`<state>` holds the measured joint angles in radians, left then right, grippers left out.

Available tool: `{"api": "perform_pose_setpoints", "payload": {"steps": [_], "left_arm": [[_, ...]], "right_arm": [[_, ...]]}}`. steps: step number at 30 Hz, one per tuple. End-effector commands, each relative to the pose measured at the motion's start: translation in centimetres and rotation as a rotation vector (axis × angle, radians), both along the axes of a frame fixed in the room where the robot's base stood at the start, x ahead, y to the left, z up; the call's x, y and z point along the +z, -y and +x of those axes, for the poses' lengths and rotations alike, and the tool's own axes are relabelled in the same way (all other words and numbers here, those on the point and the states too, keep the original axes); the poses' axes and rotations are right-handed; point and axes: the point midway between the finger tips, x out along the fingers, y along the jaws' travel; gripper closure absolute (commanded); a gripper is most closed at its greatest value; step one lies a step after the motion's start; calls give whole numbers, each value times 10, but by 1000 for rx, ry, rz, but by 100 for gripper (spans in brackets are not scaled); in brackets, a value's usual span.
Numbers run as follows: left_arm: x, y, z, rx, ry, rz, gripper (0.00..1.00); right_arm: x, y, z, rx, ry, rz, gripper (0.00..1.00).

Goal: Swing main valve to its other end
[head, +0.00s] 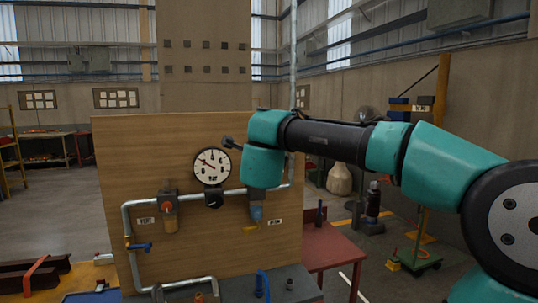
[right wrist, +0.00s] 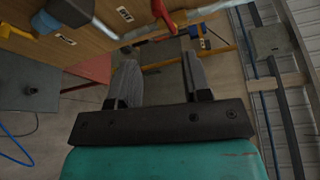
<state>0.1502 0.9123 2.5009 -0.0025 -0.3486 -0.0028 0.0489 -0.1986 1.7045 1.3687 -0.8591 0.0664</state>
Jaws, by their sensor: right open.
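A wooden panel (head: 210,245) carries grey pipe and several fittings. A blue lever (head: 140,247) is on the lower left pipe. A fitting with a red-orange cap (head: 167,205) is on the upper pipe. The small labels are too blurred to tell which is the main valve. In the right wrist view my right gripper (right wrist: 160,60) is open and empty, apart from the panel. My left gripper is not seen.
A round white gauge (head: 211,166) is on the panel, left of my right arm. A grey bench top (head: 235,285) with a blue hose is below. A red table (head: 335,250) stands to the right; it also shows in the right wrist view (right wrist: 88,75).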

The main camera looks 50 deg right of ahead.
Motion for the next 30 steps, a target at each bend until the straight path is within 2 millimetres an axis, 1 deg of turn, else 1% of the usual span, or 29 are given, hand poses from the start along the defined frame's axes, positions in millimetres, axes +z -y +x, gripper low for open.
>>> {"api": "perform_pose_setpoints", "payload": {"steps": [7, 11, 14, 17, 21, 27, 30], "left_arm": [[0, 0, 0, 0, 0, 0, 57], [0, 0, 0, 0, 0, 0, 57], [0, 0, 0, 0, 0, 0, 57], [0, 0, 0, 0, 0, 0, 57], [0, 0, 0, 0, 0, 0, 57], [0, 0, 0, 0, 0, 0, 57], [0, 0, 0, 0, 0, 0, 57]], "right_arm": [[0, 0, 0, 0, 0, 0, 57], [-3, 1, 2, 8, -4, 4, 69], [-12, 3, 7, 37, -14, 20, 79], [-28, 6, 17, 92, -27, 51, 88], [-57, 12, 33, 202, -35, 120, 100], [-95, 20, 49, 361, -1, 232, 100], [-110, 24, 53, 435, 36, 284, 100]]}}
